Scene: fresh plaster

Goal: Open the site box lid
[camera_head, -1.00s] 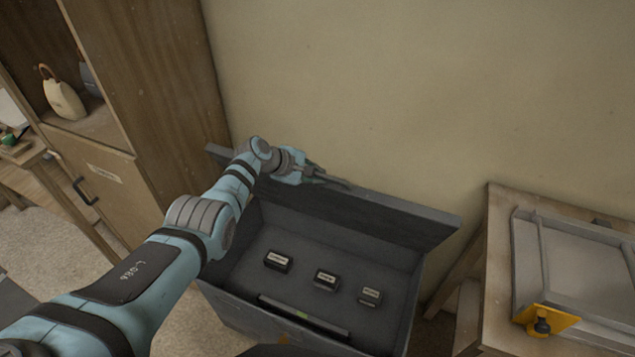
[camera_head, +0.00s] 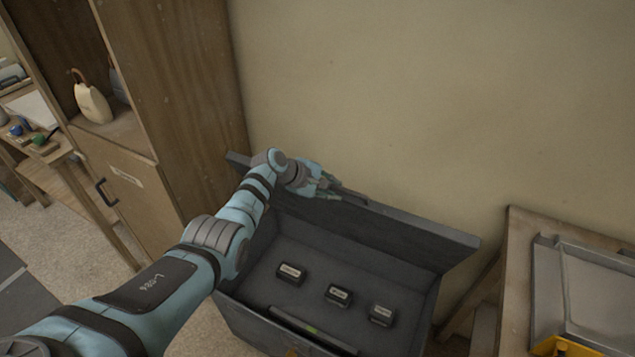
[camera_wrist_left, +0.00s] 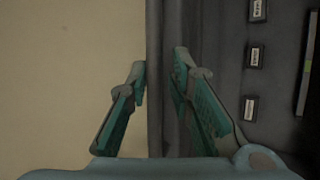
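The grey site box (camera_head: 250,325) stands against the wall with its lid (camera_head: 420,236) raised at the back, so the inside shows. Inside are several small black labelled blocks, one at the left (camera_head: 291,273), and a long dark bar (camera_head: 310,330). My left gripper (camera_head: 345,195) is at the lid's upper edge, left of its middle. In the left wrist view its two fingers (camera_wrist_left: 160,62) lie on either side of the lid edge (camera_wrist_left: 155,30), close to it. Whether they press on it is unclear. My right gripper is not in view.
A wooden cabinet (camera_head: 190,90) stands close on the left, with a pale jug-like item (camera_head: 92,103) on its shelf. A wooden table (camera_head: 518,262) with a grey tray (camera_head: 548,290) stands on the right. The plain wall (camera_head: 400,90) is right behind the lid.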

